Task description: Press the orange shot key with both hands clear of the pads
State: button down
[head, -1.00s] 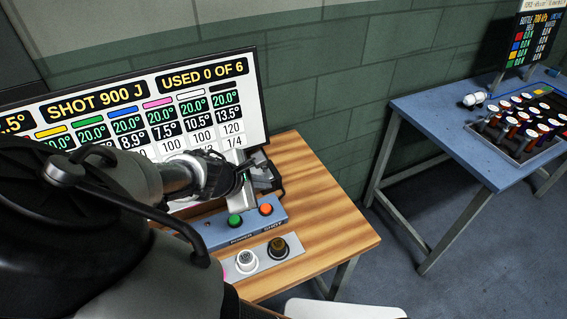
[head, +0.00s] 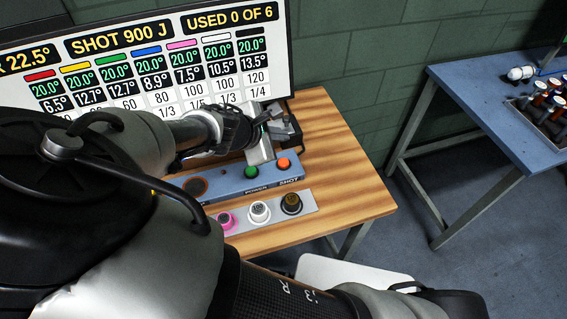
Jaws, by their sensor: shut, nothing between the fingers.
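The orange shot key (head: 283,162) is a round button at the right end of a blue panel (head: 222,184). A green power key (head: 251,171) sits just left of it. Both keys are uncovered in the head view. My gripper (head: 267,117) is dark, shut and empty. It appears above and slightly left of the keys in the picture, apart from the orange key, beside a pale grey upright piece (head: 261,150). The fingertips are small and partly lost against dark and grey parts (head: 286,127) behind them. I cannot make out the pads for certain.
A display board (head: 268,70) stands behind the panel, reading "SHOT 900 J" and "USED 0 OF 6". A strip with pink, white and dark-topped pieces (head: 291,204) lies in front on the wooden table (head: 345,185). A blue table (head: 480,110) stands right, across open floor.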

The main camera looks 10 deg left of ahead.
jog(key=b, duration=0.5)
send_over(280, 164)
notch_tip(280, 164, down, 5)
jog(key=shift+f, duration=0.15)
jog(key=shift+f+b, duration=0.3)
jog(key=shift+f, duration=0.75)
jog(key=shift+d, duration=0.1)
dwell(0.6)
jog(key=shift+f, duration=0.4)
jog(key=shift+f, duration=0.4)
dwell(0.7)
jog(key=shift+r+p, duration=0.85)
